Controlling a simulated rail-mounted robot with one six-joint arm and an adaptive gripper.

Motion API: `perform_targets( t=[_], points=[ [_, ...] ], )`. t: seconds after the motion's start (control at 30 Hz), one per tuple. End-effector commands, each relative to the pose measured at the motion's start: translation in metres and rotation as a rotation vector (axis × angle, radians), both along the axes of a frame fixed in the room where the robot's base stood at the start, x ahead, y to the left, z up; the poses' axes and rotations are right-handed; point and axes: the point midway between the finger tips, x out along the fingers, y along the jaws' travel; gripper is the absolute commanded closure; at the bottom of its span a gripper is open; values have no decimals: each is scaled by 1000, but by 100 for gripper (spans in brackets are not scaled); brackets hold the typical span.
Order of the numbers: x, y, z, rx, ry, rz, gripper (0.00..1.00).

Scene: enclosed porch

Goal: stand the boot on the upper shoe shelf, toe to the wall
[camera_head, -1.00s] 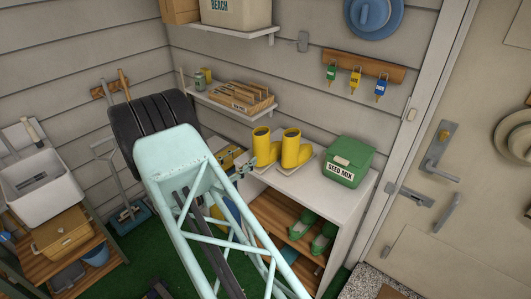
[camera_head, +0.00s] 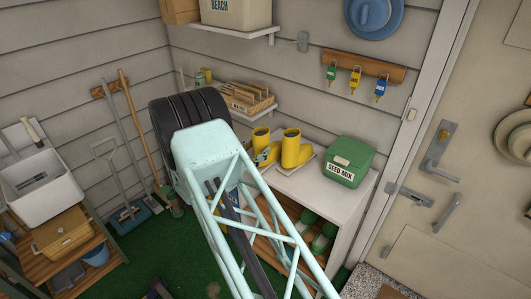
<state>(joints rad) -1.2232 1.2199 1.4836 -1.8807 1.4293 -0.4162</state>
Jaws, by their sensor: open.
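Two yellow boots stand upright side by side on a pale tray on the white shoe cabinet: the left boot (camera_head: 260,138) and the right boot (camera_head: 294,148). My gripper (camera_head: 266,156) shows as a small part beside my arm, at the front of the left boot's lower part. It is open; whether it touches the boot I cannot tell. The wooden upper shoe shelf (camera_head: 290,222) inside the cabinet holds green shoes (camera_head: 323,238) at its right. My arm hides much of the shelf and the cabinet's left side.
A green seed mix box (camera_head: 349,162) stands right of the boots on the cabinet top. A wall shelf (camera_head: 245,108) with a wooden rack hangs behind. Long-handled tools (camera_head: 138,125) lean on the left wall.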

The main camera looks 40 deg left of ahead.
Motion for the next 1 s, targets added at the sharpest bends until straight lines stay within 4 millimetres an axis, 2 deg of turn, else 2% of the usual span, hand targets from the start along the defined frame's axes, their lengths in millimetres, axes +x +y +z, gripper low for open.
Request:
perform_targets(
  t=[0.57,1.0],
  points=[
    [8,0,0,0,0,0,57],
    [48,-1,0,1,0,0,57]
  ],
)
